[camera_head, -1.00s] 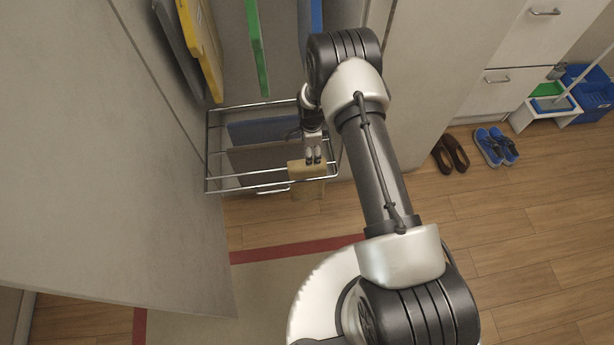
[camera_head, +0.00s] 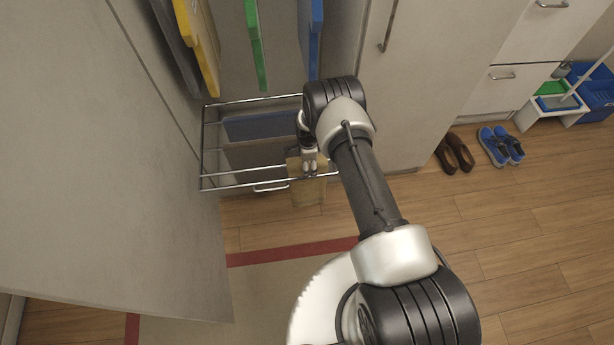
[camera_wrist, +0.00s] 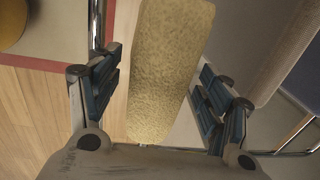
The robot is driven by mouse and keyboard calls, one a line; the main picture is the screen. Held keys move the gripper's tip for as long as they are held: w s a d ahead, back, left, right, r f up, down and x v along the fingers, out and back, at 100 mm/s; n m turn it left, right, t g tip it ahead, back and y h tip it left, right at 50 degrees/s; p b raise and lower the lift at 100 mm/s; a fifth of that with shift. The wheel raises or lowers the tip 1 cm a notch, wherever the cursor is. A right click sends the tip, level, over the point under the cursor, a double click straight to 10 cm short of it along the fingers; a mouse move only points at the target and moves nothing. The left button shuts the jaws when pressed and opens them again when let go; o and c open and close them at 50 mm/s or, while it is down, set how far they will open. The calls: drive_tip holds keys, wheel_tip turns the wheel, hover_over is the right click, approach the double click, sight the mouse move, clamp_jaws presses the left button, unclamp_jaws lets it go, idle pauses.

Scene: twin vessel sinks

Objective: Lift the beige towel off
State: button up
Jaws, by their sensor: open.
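The beige towel (camera_head: 308,192) hangs over the front bar of a metal rack, at the bar's right end in the head view. In the wrist view the towel (camera_wrist: 170,65) fills the middle as a yellowish, rough-textured strip. My gripper (camera_head: 310,170) is over the towel at the bar. In the wrist view my gripper (camera_wrist: 160,92) is open, with one dark-padded finger on each side of the towel. Gaps show between the towel and the fingers, wider on the left. Part of the towel is hidden behind my gripper in the head view.
The metal rack (camera_head: 230,187) also carries a blue-grey towel (camera_head: 262,127) and a brownish-grey towel (camera_head: 258,156) behind the beige one. Cabinet panels stand at left and right. Yellow, green and blue boards hang above. Brown shoes (camera_head: 460,151) stand on the floor to the right.

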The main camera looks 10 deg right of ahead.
drive_tip(key=c, duration=1.7)
drive_tip(key=shift+w+r, duration=0.1)
